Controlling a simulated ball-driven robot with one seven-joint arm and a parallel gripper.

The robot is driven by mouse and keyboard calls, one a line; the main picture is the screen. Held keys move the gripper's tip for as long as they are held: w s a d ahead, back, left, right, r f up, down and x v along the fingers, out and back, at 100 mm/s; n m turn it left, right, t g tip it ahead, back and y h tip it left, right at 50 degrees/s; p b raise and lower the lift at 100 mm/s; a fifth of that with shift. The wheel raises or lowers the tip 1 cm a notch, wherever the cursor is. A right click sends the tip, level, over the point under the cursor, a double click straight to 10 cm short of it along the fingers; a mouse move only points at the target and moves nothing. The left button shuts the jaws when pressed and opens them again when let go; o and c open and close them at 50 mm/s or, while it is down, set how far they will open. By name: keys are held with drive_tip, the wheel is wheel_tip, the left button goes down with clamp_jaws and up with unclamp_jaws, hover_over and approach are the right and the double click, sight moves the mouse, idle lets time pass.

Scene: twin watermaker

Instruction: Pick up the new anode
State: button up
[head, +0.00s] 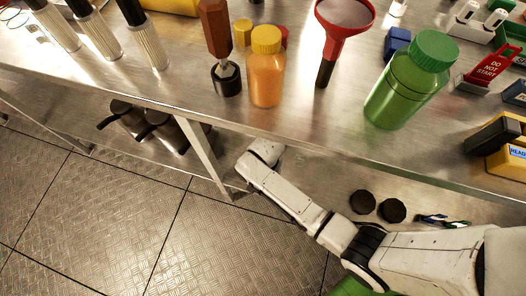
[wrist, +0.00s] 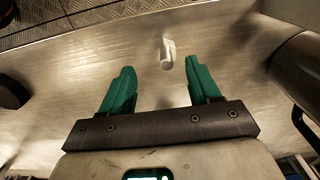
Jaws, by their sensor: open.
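A small pale metal cylinder (wrist: 167,55), which looks like the anode, lies on a brushed metal surface (wrist: 95,45) in the wrist view. My gripper (wrist: 157,70) has two green fingers spread apart with nothing held between them. The cylinder is just beyond the fingertips, between their lines and closer to the right finger. I cannot tell the exact height of the fingers above the surface. In the head view my arm reaches down past the bench edge, and neither my gripper nor the cylinder shows there.
The upper bench (head: 180,80) holds an orange bottle (head: 266,75), a green bottle (head: 405,85), a red funnel (head: 340,25) and filter cartridges (head: 100,35). On the lower shelf are dark round caps (head: 392,210). A dark cylinder (wrist: 302,62) stands at the right in the wrist view.

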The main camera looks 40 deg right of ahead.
drive_tip(key=shift+w+f+b, duration=0.2)
drive_tip(key=shift+f+b, duration=0.55)
drive_tip(key=shift+f, duration=0.95)
drive_tip(key=shift+w+f+b, duration=0.2)
drive_tip(key=shift+f+b, duration=0.5)
drive_tip(key=shift+f, duration=1)
drive_tip(key=shift+c, duration=0.2)
drive_tip(key=c, duration=1.1)
drive_tip(key=shift+r, duration=0.15)
